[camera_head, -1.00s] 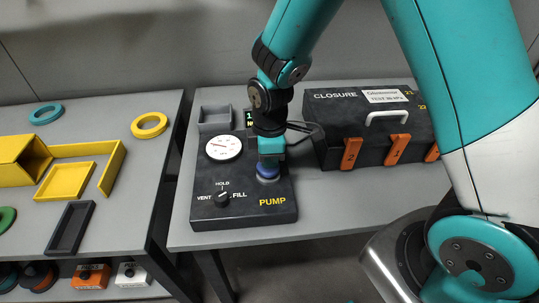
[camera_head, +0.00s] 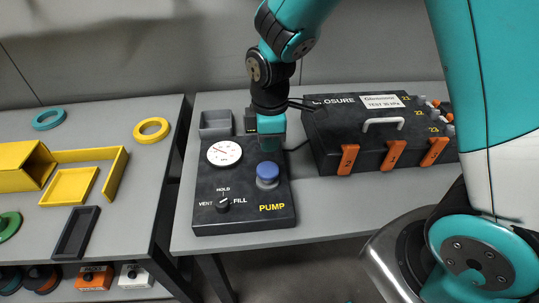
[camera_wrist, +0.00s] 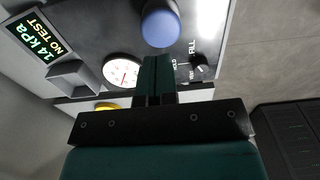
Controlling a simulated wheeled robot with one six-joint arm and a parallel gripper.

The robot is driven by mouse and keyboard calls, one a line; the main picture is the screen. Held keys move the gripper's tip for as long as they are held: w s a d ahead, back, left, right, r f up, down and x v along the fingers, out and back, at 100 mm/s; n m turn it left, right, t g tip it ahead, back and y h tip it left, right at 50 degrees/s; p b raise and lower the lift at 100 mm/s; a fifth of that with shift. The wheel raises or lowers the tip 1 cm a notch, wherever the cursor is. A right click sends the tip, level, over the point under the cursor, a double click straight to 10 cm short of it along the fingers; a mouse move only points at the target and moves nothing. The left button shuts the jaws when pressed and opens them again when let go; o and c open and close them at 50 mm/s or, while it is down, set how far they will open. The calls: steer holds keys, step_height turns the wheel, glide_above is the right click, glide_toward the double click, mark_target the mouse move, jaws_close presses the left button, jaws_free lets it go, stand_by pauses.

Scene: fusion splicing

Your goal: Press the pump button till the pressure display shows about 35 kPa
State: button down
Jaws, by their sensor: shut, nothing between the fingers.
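The black pump box (camera_head: 240,222) carries a blue pump button (camera_head: 267,176), a round white gauge (camera_head: 224,153) and a small knob (camera_head: 223,204) marked VENT, HOLD and FILL. My gripper (camera_head: 271,132) is shut and empty, above and behind the button and apart from it. In the wrist view the shut fingers (camera_wrist: 157,72) point toward the blue button (camera_wrist: 160,24), with nothing between them. The pressure display (camera_wrist: 38,37) reads 14 kPa and NO TEST in the wrist view; my gripper mostly hides it in the head view.
A black closure case (camera_head: 375,140) with orange latches stands right of the pump box. A small grey open box (camera_head: 215,123) sits behind the gauge. A left table (camera_head: 110,225) holds yellow trays, rings and a dark tray, across a gap.

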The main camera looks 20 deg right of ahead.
mark_target(269, 167)
step_height(269, 167, up, 5)
stand_by(0.3)
stand_by(1.2)
steer(key=r+b, duration=0.2)
steer(key=shift+w+r, duration=0.25)
steer(key=shift+r, duration=0.05)
step_height(269, 167, down, 14)
stand_by(0.6)
